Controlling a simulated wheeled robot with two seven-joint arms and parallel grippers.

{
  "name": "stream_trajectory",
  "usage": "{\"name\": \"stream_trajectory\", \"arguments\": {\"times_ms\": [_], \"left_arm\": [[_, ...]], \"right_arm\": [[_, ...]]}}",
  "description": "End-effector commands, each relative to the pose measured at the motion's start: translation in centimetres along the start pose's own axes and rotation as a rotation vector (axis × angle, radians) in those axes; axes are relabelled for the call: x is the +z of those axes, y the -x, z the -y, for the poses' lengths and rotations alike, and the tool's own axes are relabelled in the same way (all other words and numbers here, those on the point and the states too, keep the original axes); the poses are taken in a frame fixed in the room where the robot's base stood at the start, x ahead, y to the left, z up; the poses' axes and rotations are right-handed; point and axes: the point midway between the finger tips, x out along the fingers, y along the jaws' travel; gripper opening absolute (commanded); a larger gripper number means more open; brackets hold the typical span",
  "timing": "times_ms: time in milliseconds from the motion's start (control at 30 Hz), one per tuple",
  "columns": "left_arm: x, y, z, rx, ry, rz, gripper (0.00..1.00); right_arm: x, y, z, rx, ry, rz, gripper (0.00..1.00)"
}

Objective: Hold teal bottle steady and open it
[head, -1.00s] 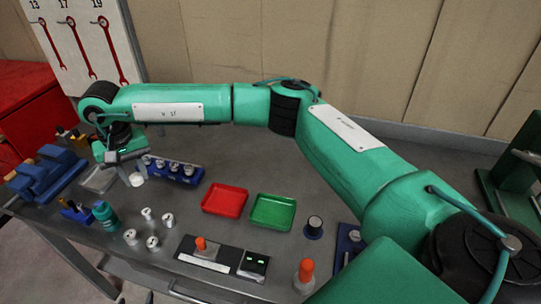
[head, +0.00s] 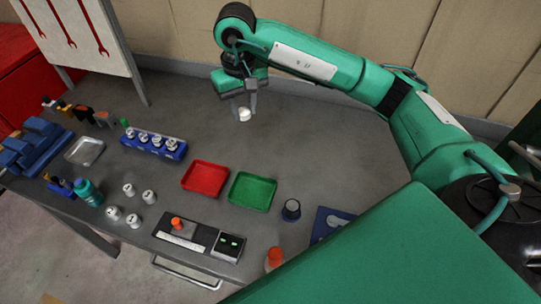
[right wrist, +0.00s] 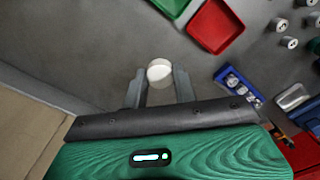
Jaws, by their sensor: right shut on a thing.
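The teal bottle (head: 88,192) stands near the left front of the bench, beside a small blue block with tools. A bit of it shows at the right edge of the right wrist view (right wrist: 315,46). My right gripper (head: 244,108) is far from it, over the back middle of the bench. Its jaws are shut on a small white round piece, cap-like in shape (right wrist: 160,72). I cannot tell whether this piece came from the bottle. My left gripper is not in view.
A red tray (head: 205,178) and a green tray (head: 252,191) lie mid-bench. A blue rack (head: 154,145) holds several metal pieces. Several small metal cylinders (head: 129,190) stand near the bottle. A blue vise (head: 34,148) is at the left. The back of the bench is clear.

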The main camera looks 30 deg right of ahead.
Motion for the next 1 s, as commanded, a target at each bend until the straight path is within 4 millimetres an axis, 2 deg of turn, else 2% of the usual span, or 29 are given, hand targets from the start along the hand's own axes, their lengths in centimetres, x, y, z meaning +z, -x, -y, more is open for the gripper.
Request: {"name": "stream_trajectory", "arguments": {"times_ms": [33,100,200,333,467,800,1000], "left_arm": [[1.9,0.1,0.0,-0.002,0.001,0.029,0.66],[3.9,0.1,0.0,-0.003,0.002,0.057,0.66],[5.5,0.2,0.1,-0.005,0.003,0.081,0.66],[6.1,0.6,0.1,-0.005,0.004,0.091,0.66],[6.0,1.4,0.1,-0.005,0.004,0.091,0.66],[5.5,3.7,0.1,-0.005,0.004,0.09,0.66],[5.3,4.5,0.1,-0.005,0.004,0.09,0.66]], "right_arm": [[0.4,0.3,-0.6,-0.001,-0.001,0.001,0.01],[0.8,0.5,-1.2,-0.001,-0.002,0.0,0.01],[1.1,0.6,-1.7,-0.001,-0.001,0.002,0.01],[1.3,-0.3,-1.9,-0.001,-0.003,0.005,0.01],[1.4,-3.0,-2.0,0.0,-0.003,0.008,0.01],[1.4,-11.2,-1.9,-0.001,-0.004,0.008,0.01],[1.3,-14.7,-1.9,-0.002,-0.003,0.004,0.01]]}}
